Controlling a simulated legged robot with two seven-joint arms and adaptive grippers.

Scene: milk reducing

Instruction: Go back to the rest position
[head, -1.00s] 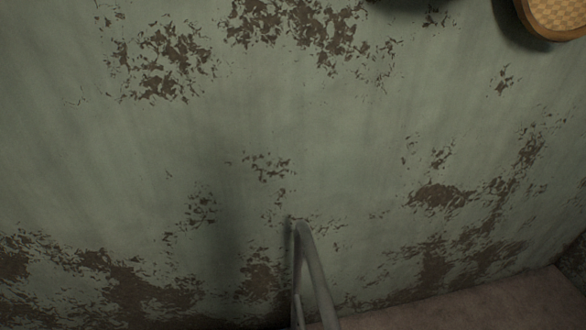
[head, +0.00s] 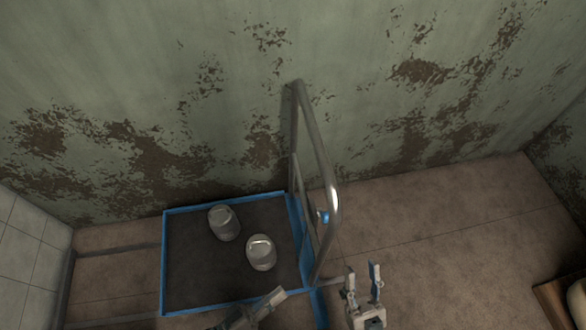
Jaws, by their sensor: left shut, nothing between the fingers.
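My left gripper (head: 274,297) shows at the bottom middle of the head view, over the near edge of a cart. It looks shut and holds nothing. My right gripper (head: 361,274) is further right, pointing up in the picture just right of the cart's handle. Its two fingers stand apart with nothing visible between them.
The cart (head: 190,285) has a dark platform with a blue rim and a tall metal handle (head: 326,180). Two metal cans (head: 224,223) (head: 261,253) are on it. A peeling green wall (head: 200,100) stands behind. Bare brown floor (head: 460,240) lies right.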

